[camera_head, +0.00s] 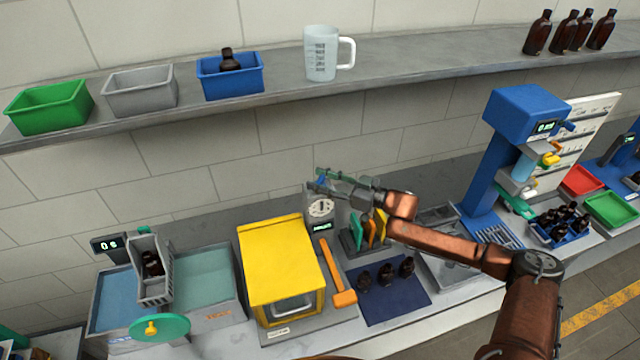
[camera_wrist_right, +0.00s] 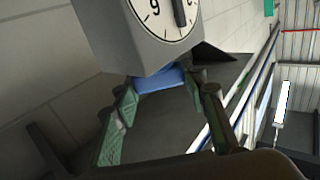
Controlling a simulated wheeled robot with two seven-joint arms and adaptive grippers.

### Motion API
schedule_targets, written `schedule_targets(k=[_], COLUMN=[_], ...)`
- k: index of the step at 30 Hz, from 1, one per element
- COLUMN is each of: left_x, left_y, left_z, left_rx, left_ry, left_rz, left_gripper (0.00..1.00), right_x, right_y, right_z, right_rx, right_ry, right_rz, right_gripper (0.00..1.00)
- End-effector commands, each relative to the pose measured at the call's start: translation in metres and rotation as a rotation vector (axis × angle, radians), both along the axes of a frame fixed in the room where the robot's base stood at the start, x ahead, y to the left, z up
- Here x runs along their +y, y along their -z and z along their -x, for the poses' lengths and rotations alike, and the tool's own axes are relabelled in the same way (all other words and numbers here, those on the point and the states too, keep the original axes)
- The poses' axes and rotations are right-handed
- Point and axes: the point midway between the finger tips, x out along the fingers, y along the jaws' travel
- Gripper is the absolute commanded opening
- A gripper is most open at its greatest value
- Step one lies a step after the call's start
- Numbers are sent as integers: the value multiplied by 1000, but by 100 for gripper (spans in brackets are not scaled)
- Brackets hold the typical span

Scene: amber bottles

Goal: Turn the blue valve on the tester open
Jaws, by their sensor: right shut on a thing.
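The tester is a grey box with a round dial (camera_head: 321,209) and a small lit display, standing behind the yellow machine. It also shows close up in the wrist view (camera_wrist_right: 150,40), with its dial needle near the top. The blue valve (camera_wrist_right: 160,77) sits on the tester, between my green fingers. In the head view only a bit of blue (camera_head: 321,180) shows, mostly covered by the fingers. My right gripper (camera_head: 324,181) is shut on the blue valve; its fingers also show in the wrist view (camera_wrist_right: 168,92). My left gripper is not in view.
A shelf (camera_head: 280,92) with bins and a jug runs above. Bottles stand on a blue mat (camera_head: 395,312).

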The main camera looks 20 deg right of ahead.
Motion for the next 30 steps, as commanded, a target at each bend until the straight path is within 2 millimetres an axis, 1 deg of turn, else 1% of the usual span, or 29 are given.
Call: schedule_targets(k=[1,11,18,24,30], left_x=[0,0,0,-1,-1], left_y=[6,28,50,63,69], left_z=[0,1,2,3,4], left_rx=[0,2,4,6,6], left_ry=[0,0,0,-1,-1], left_rz=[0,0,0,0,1], left_gripper=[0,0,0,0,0], right_x=[-2,-1,0,1,1], right_y=[-1,1,2,2,0], right_z=[-3,-4,-3,-2,-2], right_rx=[-8,-6,-3,-3,-3], right_ry=[-28,-258,-416,-504,-548], right_rz=[8,5,1,-1,-2], right_gripper=[15,15,15,15,15])
